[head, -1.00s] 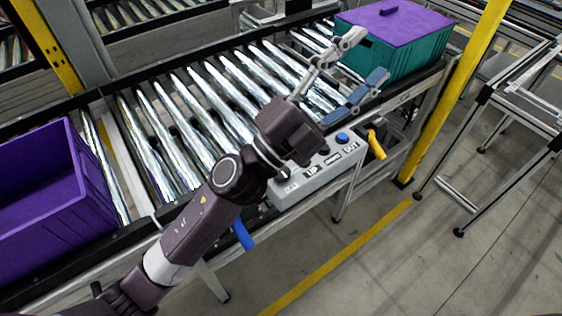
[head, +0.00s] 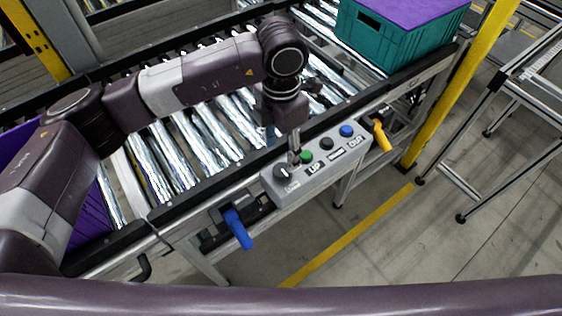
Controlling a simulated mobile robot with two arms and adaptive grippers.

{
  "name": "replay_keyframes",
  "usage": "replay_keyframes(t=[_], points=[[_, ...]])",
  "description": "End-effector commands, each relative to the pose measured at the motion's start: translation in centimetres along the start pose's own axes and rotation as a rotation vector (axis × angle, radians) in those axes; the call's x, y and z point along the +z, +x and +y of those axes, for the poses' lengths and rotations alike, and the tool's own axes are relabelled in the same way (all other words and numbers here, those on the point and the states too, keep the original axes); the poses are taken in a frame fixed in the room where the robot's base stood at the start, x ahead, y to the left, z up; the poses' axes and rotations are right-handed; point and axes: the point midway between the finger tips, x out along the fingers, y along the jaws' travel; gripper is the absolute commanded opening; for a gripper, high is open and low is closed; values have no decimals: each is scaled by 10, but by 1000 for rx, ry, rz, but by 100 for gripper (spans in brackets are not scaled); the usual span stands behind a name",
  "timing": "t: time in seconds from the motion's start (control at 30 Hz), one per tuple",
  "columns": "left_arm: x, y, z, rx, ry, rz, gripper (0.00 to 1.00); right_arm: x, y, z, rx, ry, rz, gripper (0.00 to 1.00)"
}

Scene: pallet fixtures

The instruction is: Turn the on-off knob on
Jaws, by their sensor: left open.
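A grey control box (head: 318,166) is fixed at the front edge of the roller conveyor. It carries a green button (head: 306,157), a black button (head: 327,144) and a blue button (head: 346,131). The on-off knob (head: 281,171) is at the box's left end, dark and round, partly covered by a finger. My left gripper (head: 284,148) points down over this end, fingers apart, one fingertip beside or above the knob. I cannot tell whether it touches. My right gripper is not in view.
A blue handle (head: 238,229) sticks out below left of the box and a yellow handle (head: 382,136) at its right. A teal crate (head: 392,45) with a purple lid stands on the rollers at the back. A purple crate (head: 88,222) is at the left, mostly behind my arm.

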Motion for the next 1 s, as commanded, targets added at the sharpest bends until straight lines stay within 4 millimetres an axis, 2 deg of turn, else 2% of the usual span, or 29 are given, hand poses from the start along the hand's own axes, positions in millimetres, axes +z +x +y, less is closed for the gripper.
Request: replay_keyframes(t=[0.5, 0.87, 1.0], points=[[-1, 68, 0, -1, 0, 4, 51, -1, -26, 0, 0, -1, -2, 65], [0, 76, 0, 0, 1, 1, 51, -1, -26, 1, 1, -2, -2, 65], [0, 76, 0, -1, 1, 1, 36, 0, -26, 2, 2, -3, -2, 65]])
